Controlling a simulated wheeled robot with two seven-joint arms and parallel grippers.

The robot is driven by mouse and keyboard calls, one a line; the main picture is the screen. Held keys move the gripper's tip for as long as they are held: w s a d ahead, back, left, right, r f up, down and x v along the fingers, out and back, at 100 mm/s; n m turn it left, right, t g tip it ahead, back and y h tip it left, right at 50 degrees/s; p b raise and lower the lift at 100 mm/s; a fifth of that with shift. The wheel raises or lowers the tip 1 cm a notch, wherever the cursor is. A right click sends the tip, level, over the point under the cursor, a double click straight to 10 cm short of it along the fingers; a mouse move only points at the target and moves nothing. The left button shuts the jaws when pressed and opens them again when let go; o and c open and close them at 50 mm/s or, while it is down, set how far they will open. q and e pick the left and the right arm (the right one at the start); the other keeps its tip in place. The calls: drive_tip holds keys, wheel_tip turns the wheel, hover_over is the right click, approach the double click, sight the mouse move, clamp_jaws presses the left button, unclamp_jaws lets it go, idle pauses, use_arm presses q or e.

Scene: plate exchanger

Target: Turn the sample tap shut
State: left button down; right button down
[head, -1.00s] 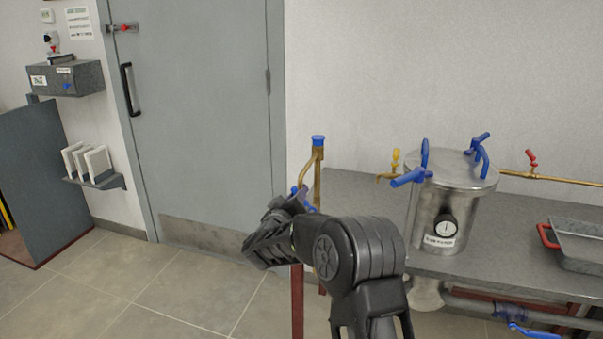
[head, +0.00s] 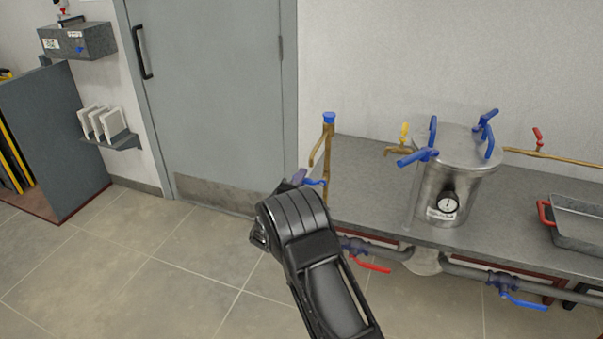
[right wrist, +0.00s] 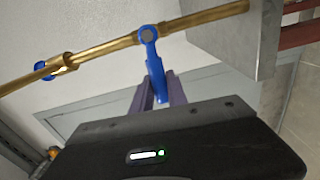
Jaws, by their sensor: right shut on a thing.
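A blue lever tap (head: 318,182) sits on an upright brass pipe (head: 327,150) with a blue cap, at the left end of the bench. In the right wrist view the blue lever (right wrist: 155,78) hangs from its round hub on the brass pipe (right wrist: 100,55). My right gripper (right wrist: 157,92) is shut on the lever's free end, with a purple-grey finger on each side. In the head view my wrist hides most of the gripper (head: 301,178). My left gripper is not in view. No label naming the tap shows.
A steel vessel (head: 458,180) with blue clamp handles and a gauge stands on the grey bench (head: 375,190). Below run pipes with a red lever (head: 371,265) and a blue lever (head: 525,302). The floor at left is clear.

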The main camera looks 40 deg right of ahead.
drive_tip(key=shift+f+n, duration=0.25)
drive_tip(key=shift+n, duration=0.15)
drive_tip(key=c, duration=1.3)
unclamp_jaws()
drive_tip(key=v, duration=0.7)
drive_tip(key=shift+s+a+b, duration=0.25)
drive_tip(key=shift+a+b, duration=0.05)
drive_tip(key=shift+a, duration=0.05)
